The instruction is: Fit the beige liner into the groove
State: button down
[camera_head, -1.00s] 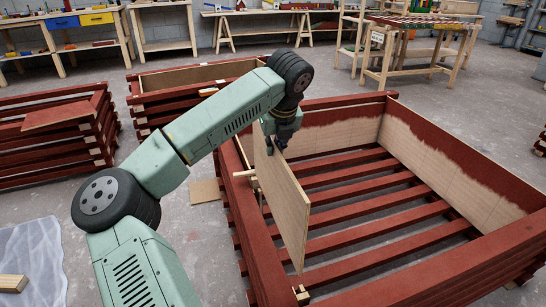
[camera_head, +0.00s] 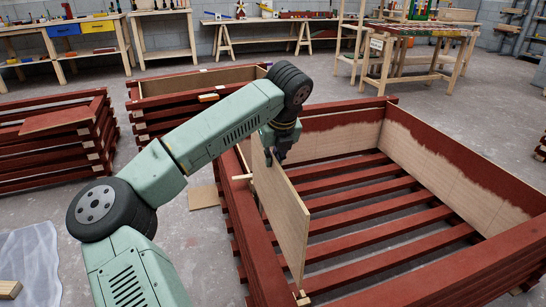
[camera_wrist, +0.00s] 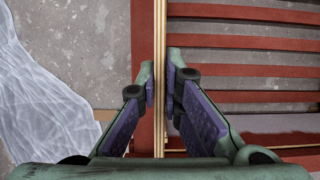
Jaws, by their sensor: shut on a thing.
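The beige liner (camera_head: 284,215) is a thin upright wooden panel. My gripper (camera_head: 275,157) is shut on its upper edge near the far end. In the wrist view the liner (camera_wrist: 160,60) shows edge-on between the two fingers (camera_wrist: 160,88). The liner stands along the inner side of the left wall of the red batten crate (camera_head: 245,235), its top well above that wall. Its near bottom corner is close to a small light block (camera_head: 303,298) at the wall. The groove cannot be made out, and I cannot tell whether the liner's lower edge is in it.
Other beige panels line the crate's right side (camera_head: 440,165) and far side (camera_head: 345,137). Red slats (camera_head: 375,205) cross its floor. A red batten stack (camera_head: 60,140) stands at left, and plastic sheeting (camera_head: 30,265) lies on the floor. A light stub (camera_head: 242,177) sticks out at the left wall.

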aim_at(273, 168)
jog(key=shift+f+b, duration=0.95)
jog(key=shift+f, duration=0.55)
jog(key=shift+b, duration=0.55)
dwell(0.6)
